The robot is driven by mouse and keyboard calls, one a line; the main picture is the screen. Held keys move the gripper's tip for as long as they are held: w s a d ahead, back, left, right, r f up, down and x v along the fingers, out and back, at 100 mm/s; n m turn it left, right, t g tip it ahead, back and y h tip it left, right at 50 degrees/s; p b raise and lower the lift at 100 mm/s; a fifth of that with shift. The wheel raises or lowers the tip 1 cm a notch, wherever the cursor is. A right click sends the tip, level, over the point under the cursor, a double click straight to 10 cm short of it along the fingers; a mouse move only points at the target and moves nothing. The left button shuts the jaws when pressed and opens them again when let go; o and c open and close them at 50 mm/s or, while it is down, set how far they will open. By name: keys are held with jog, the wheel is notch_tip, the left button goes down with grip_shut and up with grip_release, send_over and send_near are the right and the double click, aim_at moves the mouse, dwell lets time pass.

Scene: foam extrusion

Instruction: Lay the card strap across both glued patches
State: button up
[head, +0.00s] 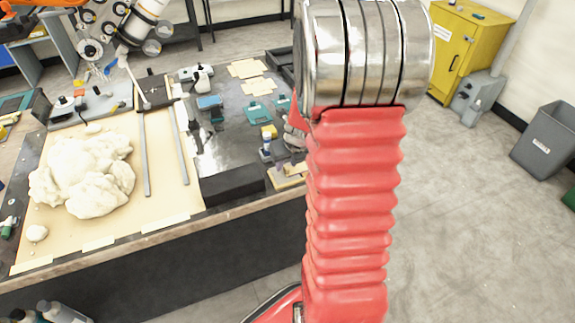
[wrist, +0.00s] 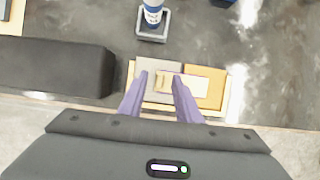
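In the wrist view, a grey block (wrist: 148,93) and an orange block (wrist: 203,99) sit side by side on a pale board (wrist: 166,107) near the bench's front edge. A pale, thin rectangle (wrist: 192,84), likely the card strap, lies around the join of the blocks. Its left part is between my fingers; I cannot tell card from glued patch there. My gripper (wrist: 161,77) has two purple fingers, apart, over the grey block and the join. Nothing is clearly pinched between them. In the head view, the board (head: 290,184) is partly hidden by my arm.
A black block (wrist: 60,68) lies left of the board. A blue-and-white bottle (wrist: 153,13) stands in a grey tray (wrist: 153,37) behind it. Bare bench is to the right. A large white foam mass (head: 85,175) covers the bench's left part.

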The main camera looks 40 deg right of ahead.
jog(key=shift+r, duration=2.8)
jog(key=shift+s+a+f+n, duration=0.1)
jog(key=shift+s+n, duration=0.05)
jog(key=shift+n, duration=0.85)
jog(key=s+a+r+m, duration=0.5)
jog(key=a+m, duration=0.4)
jog(key=m, duration=0.2)
jog(key=s+a+r+m, duration=0.6)
jog(key=a+m, duration=0.3)
jog(key=m, duration=0.3)
jog(key=s+a+r+m+t+y, duration=0.1)
jog(key=s+a+r+m, duration=0.4)
jog(key=a+m, duration=0.4)
jog(key=r+m, duration=0.1)
jog(key=m, duration=0.1)
jog(key=shift+s+m, duration=0.35)
jog(key=shift+m, duration=0.05)
